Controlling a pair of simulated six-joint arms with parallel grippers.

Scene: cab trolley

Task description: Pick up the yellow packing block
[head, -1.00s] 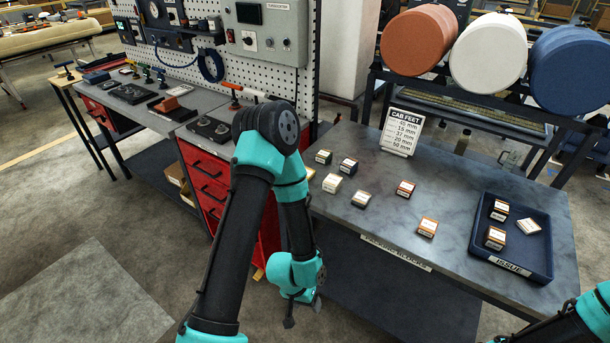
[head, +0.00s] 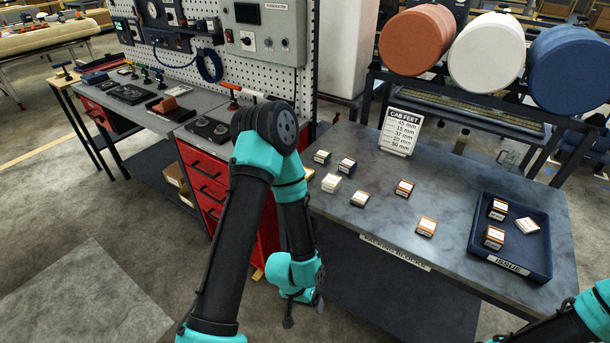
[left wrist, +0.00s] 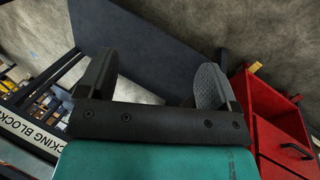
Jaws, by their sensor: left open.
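Small blocks with pale labelled tops stand on the grey bench (head: 400,250). A yellowish block (head: 309,174), mostly hidden behind my left arm, shows at the bench's left edge; it looks like the yellow packing block. My left gripper (head: 304,311) hangs in front of the bench, below its top and well below that block. In the left wrist view the left gripper (left wrist: 154,82) is open, with nothing between its fingers. No packing block shows clearly there. Only part of my right arm shows at the lower right; its gripper is out of view.
Other blocks stand nearby: a cream one (head: 331,182), a red one (head: 404,188) and an orange one (head: 426,226). A blue issue tray (head: 541,262) holds 3 blocks. A cab feet sign (head: 399,132) stands behind. A red drawer cabinet (head: 203,190) is left of my arm.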

